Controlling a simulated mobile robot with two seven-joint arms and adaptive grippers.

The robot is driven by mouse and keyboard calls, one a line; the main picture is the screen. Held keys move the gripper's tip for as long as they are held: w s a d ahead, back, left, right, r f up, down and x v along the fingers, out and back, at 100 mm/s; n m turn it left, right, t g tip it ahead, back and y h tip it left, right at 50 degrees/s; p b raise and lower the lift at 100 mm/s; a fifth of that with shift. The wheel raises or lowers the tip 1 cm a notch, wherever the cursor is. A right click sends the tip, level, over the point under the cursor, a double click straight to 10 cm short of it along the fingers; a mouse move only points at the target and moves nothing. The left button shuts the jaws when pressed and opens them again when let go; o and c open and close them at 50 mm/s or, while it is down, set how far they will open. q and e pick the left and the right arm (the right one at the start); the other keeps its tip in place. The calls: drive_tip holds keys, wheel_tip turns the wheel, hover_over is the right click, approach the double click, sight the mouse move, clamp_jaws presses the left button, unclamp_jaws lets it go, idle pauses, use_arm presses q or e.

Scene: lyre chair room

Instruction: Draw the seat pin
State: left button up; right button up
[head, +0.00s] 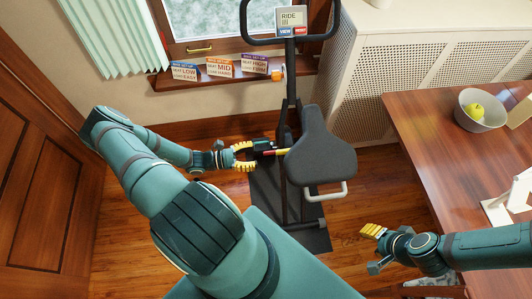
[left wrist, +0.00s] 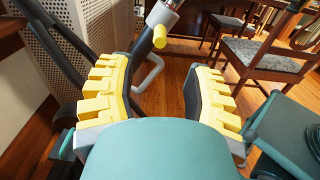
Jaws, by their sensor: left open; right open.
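The exercise bike's dark grey seat (head: 322,150) is in the middle of the head view. In the left wrist view a yellow pin knob (left wrist: 160,37) sticks out of a grey metal collar (left wrist: 162,14). In the head view a small red and yellow part (head: 274,152) shows at the seat's left side; I cannot tell whether it includes the pin. My left gripper (head: 245,157) is open just left of that part. In its wrist view the knob is beyond the open fingers (left wrist: 163,68), nothing between them. My right gripper (head: 372,231) is open and empty, right of the bike.
A wooden table (head: 418,130) at the right holds a bowl (head: 466,121) with a green apple. Printed cards (head: 219,68) stand on the window sill. The bike stands on a dark mat (head: 262,205). A perforated cabinet (head: 385,65) is behind. Chairs (left wrist: 262,55) show in the wrist view.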

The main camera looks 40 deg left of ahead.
use_arm(q)
drive_tip(key=shift+v, duration=1.05)
